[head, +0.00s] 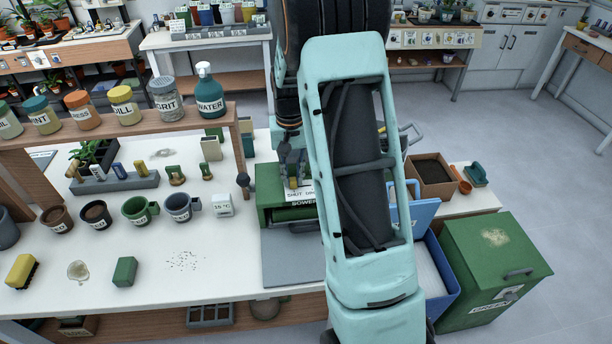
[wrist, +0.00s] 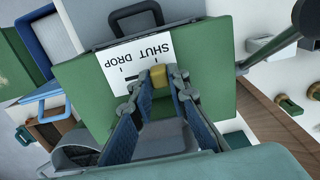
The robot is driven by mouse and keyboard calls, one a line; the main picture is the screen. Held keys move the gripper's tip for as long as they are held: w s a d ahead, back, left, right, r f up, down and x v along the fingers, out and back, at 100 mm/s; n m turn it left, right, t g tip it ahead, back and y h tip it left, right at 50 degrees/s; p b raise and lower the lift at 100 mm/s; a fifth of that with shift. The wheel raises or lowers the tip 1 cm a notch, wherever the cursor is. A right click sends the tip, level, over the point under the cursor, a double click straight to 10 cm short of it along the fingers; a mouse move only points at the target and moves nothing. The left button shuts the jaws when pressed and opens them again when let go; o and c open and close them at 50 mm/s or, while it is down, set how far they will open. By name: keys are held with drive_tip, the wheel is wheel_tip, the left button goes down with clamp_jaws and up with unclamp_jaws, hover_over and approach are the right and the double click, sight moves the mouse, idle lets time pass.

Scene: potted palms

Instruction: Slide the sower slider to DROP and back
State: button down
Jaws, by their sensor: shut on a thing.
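The sower (head: 275,208) is a green box on the bench, partly hidden behind my arm in the head view. In the wrist view its green top (wrist: 85,85) carries a white SHUT/DROP label (wrist: 135,52), seen upside down. The yellow slider knob (wrist: 159,76) stands at the label's edge, towards its right end in the wrist view, which looks like the SHUT side. My gripper (wrist: 160,80) is shut on the knob, one fingertip on each side. In the head view my gripper (head: 292,178) is small above the sower's top. The slider's slot is mostly hidden.
A grey mat (head: 288,258) lies in front of the sower. Left are a thermometer block (head: 223,205), mugs (head: 183,207) and a rack of labelled jars (head: 123,105). Right are a soil box (head: 432,172), a blue bin (head: 440,285) and a green bin (head: 495,265).

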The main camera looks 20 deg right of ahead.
drive_tip(key=shift+a, duration=0.25)
drive_tip(key=c, duration=1.8)
unclamp_jaws()
drive_tip(key=shift+w, duration=0.1)
drive_tip(key=shift+c, duration=0.2)
wheel_tip(320, 180, up, 12)
